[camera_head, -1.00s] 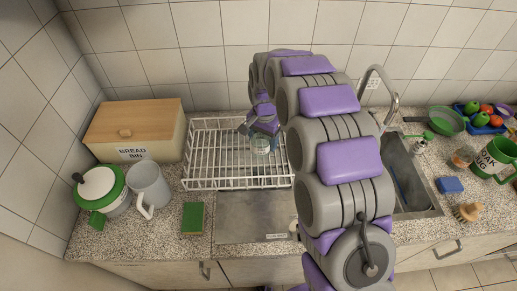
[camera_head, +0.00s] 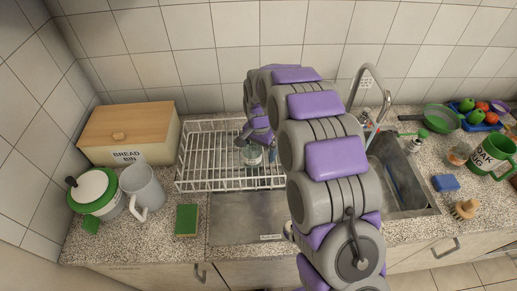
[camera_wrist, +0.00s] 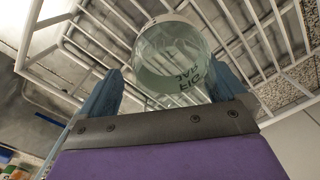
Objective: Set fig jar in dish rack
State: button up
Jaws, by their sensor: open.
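The fig jar (camera_head: 252,156) is clear glass and stands inside the white wire dish rack (camera_head: 198,180), towards its right side. In the wrist view the jar (camera_wrist: 172,55) shows its dark label lettering upside down, with the rack's wires (camera_wrist: 85,40) around and behind it. My gripper (camera_head: 250,136) is just above and beside the jar at the rack. In the wrist view its two blue-grey fingers (camera_wrist: 163,92) are spread apart, with the jar just beyond and between them. Whether a finger touches the glass cannot be told. My arm hides the rack's right edge.
A bread bin (camera_head: 130,133), a green-and-white pot (camera_head: 96,192) and a grey jug (camera_head: 143,188) stand left of the rack. A green sponge (camera_head: 187,220) lies in front. The sink (camera_head: 402,188) and tap (camera_head: 368,85) are right of my arm. A green mug (camera_head: 490,155) stands far right.

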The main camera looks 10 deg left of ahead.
jog(key=shift+a, duration=0.3)
jog(key=shift+a+r, duration=0.4)
jog(key=shift+a, duration=0.1)
jog(key=r, duration=0.3)
jog(key=r+p, duration=0.1)
jog(key=r, duration=0.3)
jog(key=d+r+p, duration=0.1)
jog(key=r, duration=0.2)
jog(key=shift+w+r, duration=0.15)
jog(key=shift+a+r, duration=0.1)
jog(key=shift+r, duration=0.2)
jog(key=s+d+r+n, duration=0.1)
jog(key=s+d+r, duration=0.3)
jog(key=s+d, duration=0.4)
jog(key=s+d+r+n, duration=0.1)
jog(key=s+d+r, duration=0.4)
jog(key=s+d, duration=0.25)
jog(key=s+d+n, duration=0.1)
jog(key=s+d, duration=0.3)
jog(key=s, duration=0.7)
jog(key=s+d+f+n+g, duration=0.1)
jog(key=s+d, duration=0.4)
jog(key=s, duration=0.7)
jog(key=shift+f+g, duration=0.2)
jog(key=shift+g, duration=0.1)
